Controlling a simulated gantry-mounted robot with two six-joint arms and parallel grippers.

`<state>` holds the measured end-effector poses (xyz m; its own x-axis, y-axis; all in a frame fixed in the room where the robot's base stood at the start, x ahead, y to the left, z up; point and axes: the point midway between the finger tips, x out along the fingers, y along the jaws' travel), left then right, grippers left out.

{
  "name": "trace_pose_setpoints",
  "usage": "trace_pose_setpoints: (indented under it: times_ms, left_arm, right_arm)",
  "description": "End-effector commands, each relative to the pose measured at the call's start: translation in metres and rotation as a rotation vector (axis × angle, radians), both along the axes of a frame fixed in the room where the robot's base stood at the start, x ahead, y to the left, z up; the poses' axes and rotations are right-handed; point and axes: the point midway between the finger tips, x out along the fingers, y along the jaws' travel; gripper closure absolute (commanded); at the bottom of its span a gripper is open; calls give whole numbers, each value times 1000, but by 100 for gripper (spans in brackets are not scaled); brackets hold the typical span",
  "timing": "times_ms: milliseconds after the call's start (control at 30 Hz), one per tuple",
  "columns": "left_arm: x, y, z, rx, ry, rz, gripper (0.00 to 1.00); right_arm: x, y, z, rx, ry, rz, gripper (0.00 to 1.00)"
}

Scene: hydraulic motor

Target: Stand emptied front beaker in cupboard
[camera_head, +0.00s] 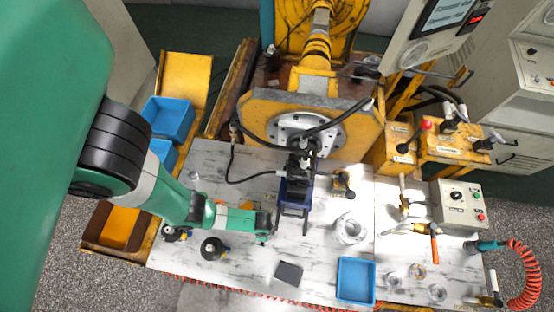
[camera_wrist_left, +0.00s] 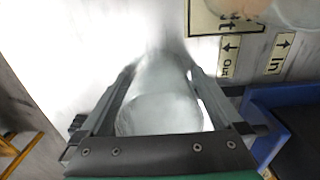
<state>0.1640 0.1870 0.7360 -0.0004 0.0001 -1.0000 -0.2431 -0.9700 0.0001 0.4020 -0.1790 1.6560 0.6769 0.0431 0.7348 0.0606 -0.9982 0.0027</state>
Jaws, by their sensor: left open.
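My left arm reaches in from the left in the head view, its gripper (camera_head: 266,228) low over the middle of the white table. In the left wrist view the gripper (camera_wrist_left: 160,100) is open, with a clear glass beaker (camera_wrist_left: 158,78) between its two fingers. The beaker's round end is nearest the palm; its far end fades into glare, and I cannot tell whether the fingers touch it. Part of another clear round vessel (camera_wrist_left: 290,10) shows at the top right there. I cannot make out a cupboard. My right gripper is not in view.
A clear round vessel (camera_head: 350,230) stands right of the gripper, with small clear vessels (camera_head: 437,292) at the lower right. A dark blue frame (camera_head: 296,192) stands close by. A blue tray (camera_head: 356,280) and a dark flat square (camera_head: 288,273) lie in front. In/Out labels (camera_wrist_left: 228,58) show.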

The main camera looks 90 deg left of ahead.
Motion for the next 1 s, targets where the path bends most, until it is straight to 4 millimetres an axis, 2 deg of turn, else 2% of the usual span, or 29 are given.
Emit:
trace_pose_setpoints:
  times_ms: [67, 500, 767, 1000]
  left_arm:
    - [0, 0, 1, 0, 0, 0, 0]
    - [0, 0, 1, 0, 0, 0, 79]
    - [0, 0, 3, 0, -1, 0, 80]
    - [0, 0, 23, 0, -1, 0, 80]
  right_arm:
    - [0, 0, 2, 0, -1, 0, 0]
    - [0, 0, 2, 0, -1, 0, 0]
    - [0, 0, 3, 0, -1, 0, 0]
    - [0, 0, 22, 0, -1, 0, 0]
